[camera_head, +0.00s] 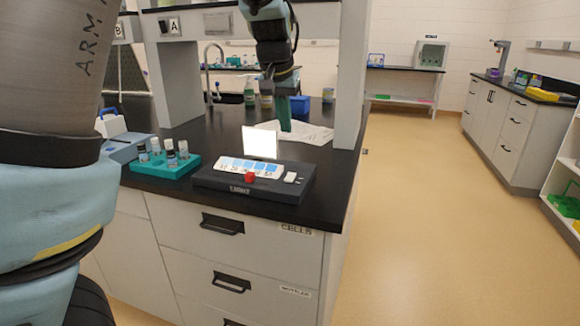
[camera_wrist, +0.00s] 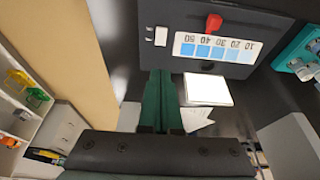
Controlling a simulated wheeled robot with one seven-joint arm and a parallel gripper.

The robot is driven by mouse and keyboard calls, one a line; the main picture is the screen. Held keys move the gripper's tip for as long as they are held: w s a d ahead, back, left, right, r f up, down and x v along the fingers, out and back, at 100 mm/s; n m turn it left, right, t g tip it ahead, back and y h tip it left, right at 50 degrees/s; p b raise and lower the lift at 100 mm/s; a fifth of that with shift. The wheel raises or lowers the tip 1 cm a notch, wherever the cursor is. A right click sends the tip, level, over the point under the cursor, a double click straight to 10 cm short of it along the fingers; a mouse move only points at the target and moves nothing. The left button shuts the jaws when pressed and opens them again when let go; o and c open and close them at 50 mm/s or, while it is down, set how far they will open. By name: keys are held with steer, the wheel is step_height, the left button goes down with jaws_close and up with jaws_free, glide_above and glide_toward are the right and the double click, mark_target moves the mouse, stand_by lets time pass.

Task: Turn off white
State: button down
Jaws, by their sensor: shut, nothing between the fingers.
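A dark device (camera_head: 216,181) sits on the black bench top near its front edge. A bright white square plate (camera_head: 259,142) stands upright at its back; it also shows in the wrist view (camera_wrist: 207,89). A small white switch (camera_head: 290,177) is on the device's right side, and appears left of the scale in the wrist view (camera_wrist: 160,36). I cannot tell the switch's position. A red knob (camera_head: 249,177) is at the front of a blue-and-white number scale (camera_wrist: 212,50). My gripper (camera_head: 285,129) has green fingers, shut and empty, above the bench behind the device, touching nothing visible.
A teal rack (camera_head: 163,166) with several vials stands left of the device. Papers (camera_head: 305,132) lie behind it. A grey post (camera_head: 349,95) rises close to the right. Bottles and a blue box (camera_head: 298,105) stand farther back. The floor to the right is clear.

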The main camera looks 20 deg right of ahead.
mark_target(290, 177)
steer(key=x, duration=0.4)
steer(key=p+x, duration=0.1)
steer(key=x, duration=0.4)
steer(key=p+x, duration=0.1)
steer(key=x, duration=0.3)
steer(key=shift+s+a+f, duration=0.25)
steer(key=shift+a+f, duration=0.05)
steer(key=shift+f, duration=0.25)
steer(key=shift+r+p, duration=0.1)
steer(key=shift+p, duration=0.3)
steer(key=shift+d+g+p, duration=0.1)
steer(key=shift+g+p, duration=0.2)
steer(key=shift+p, duration=0.2)
steer(key=shift+f+b, duration=0.25)
steer(key=shift+b, duration=0.05)
steer(key=shift+s+a, duration=0.55)
